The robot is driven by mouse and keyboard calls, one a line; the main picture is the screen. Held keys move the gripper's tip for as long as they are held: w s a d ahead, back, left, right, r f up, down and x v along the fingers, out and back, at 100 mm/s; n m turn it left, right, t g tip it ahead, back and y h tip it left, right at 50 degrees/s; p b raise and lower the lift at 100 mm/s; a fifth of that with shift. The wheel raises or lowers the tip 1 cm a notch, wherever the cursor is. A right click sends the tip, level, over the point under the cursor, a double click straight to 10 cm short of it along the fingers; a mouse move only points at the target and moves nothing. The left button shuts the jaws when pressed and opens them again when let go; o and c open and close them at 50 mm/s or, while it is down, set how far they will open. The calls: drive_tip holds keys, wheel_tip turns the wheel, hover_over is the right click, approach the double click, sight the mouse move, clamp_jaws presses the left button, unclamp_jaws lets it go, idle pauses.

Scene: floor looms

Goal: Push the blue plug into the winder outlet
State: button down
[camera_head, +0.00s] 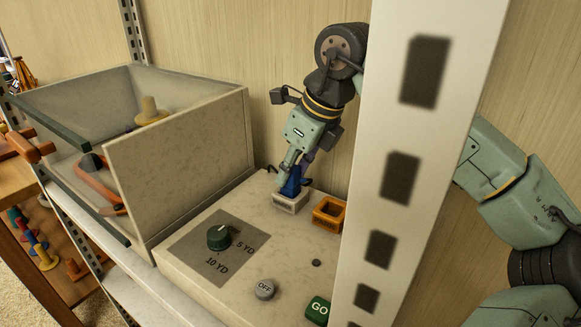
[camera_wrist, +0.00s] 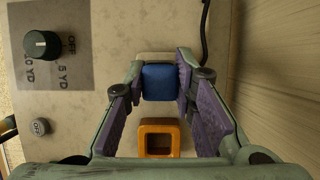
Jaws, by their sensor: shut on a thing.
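The blue plug (camera_head: 291,187) is between the fingers of my gripper (camera_head: 293,172), which is shut on it. In the wrist view the blue plug (camera_wrist: 160,82) sits squarely between the purple finger pads of my gripper (camera_wrist: 166,85). Directly below the plug is a pale square outlet (camera_head: 289,205) on the machine top; its edge shows behind the plug in the wrist view (camera_wrist: 154,57). The plug's lower end meets or enters this outlet; how deep is hidden. An orange square outlet (camera_head: 329,214), empty, stands beside it and shows in the wrist view (camera_wrist: 144,139).
The machine top carries a green dial (camera_head: 219,237), a grey OFF button (camera_head: 265,289) and a green GO button (camera_head: 318,309). A black cable (camera_wrist: 205,35) runs near the wall. A slotted upright (camera_head: 405,150) stands in front at right. A deep bin (camera_head: 178,165) is at left.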

drive_tip(key=shift+f+b, duration=0.45)
drive_tip(key=shift+f, duration=0.15)
drive_tip(key=c, duration=1.2)
unclamp_jaws()
drive_tip(key=shift+c, duration=0.2)
drive_tip(key=shift+r, duration=0.15)
drive_tip(key=v, duration=1.1)
drive_tip(key=shift+r, duration=0.4)
drive_tip(key=shift+s+d, duration=0.1)
